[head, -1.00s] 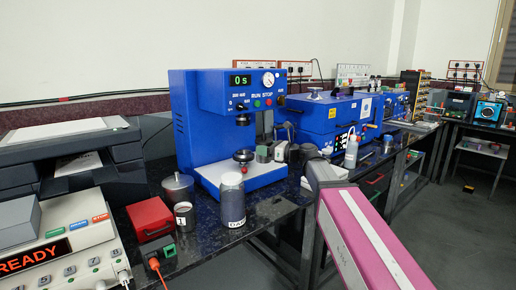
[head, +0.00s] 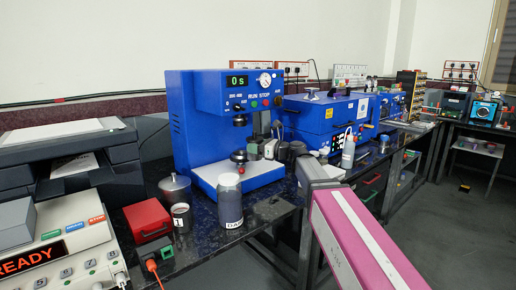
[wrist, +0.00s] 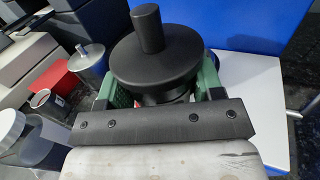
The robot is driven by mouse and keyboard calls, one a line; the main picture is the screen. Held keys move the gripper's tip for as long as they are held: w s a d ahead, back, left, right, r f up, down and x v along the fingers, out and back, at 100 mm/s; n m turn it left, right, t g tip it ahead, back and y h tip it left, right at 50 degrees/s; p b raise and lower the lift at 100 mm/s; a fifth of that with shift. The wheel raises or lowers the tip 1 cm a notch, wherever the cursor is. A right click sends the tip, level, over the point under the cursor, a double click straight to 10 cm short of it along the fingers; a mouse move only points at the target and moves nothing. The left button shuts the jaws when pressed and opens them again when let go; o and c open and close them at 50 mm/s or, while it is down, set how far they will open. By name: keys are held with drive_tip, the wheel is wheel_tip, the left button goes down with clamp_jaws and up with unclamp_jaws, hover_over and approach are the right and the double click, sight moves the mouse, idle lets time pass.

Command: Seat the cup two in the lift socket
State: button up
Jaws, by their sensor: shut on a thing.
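My gripper (wrist: 160,88) has its green fingers shut on a black piece (wrist: 155,55), gripping the narrower part below its wide disc. A short post stands up from the disc. In the head view the black piece (head: 239,157) is above the white platform of the blue machine (head: 190,120), under the dark spindle (head: 240,120). The lift socket cannot be made out, and whether the black piece sits in or on something below is hidden. I see no mark of cup two on it. A cup marked 1 (head: 181,217) stands on the bench at left.
A labelled jar (head: 229,205) stands at the platform's front left. A silver pot (head: 174,188) and a red box (head: 148,217) stand further left. A wash bottle (head: 348,152) stands to the right.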

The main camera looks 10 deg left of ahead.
drive_tip(key=shift+w+a, duration=1.65)
drive_tip(key=shift+a, duration=0.25)
drive_tip(key=shift+w+a, duration=1.6)
drive_tip(key=shift+a, duration=0.3)
drive_tip(key=shift+f, duration=0.55)
drive_tip(key=shift+f, duration=0.1)
drive_tip(key=o, duration=1.2)
drive_tip(key=shift+o, duration=0.2)
drive_tip(key=shift+d, duration=0.1)
drive_tip(key=v, duration=1)
drive_tip(key=shift+s+d, duration=0.15)
drive_tip(key=shift+d, duration=0.15)
